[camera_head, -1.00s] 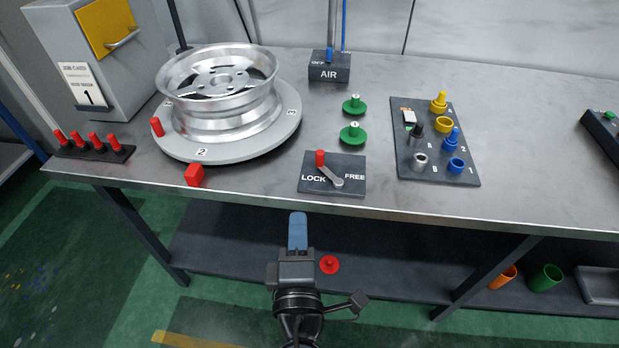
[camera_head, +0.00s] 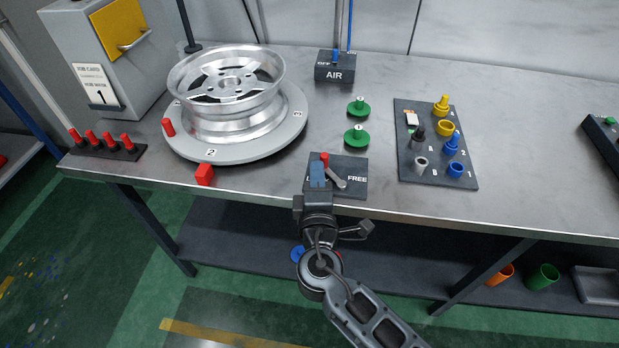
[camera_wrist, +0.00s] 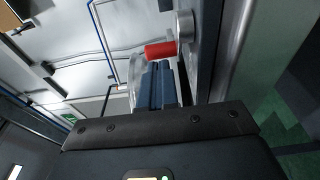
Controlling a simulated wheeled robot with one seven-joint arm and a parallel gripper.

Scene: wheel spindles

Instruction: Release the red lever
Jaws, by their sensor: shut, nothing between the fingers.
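The red lever (camera_head: 324,158) stands on a dark plate (camera_head: 355,190) marked LOCK and FREE near the bench's front edge. Its red knob is up on the LOCK side, and its grey arm runs down right to the pivot. My gripper (camera_head: 317,170), with blue fingers, is shut and empty over the plate's left part, just in front of and left of the knob, hiding most of the word LOCK. In the wrist view the red knob (camera_wrist: 160,50) shows just beyond the fingertips (camera_wrist: 155,75). I cannot tell whether they touch.
A metal wheel (camera_head: 228,95) sits on a round numbered turntable (camera_head: 250,150) to the left, with a red block (camera_head: 204,174) at its front. Two green knobbed discs (camera_head: 356,135) stand behind the plate. A dark tray of sockets (camera_head: 435,175) lies to the right.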

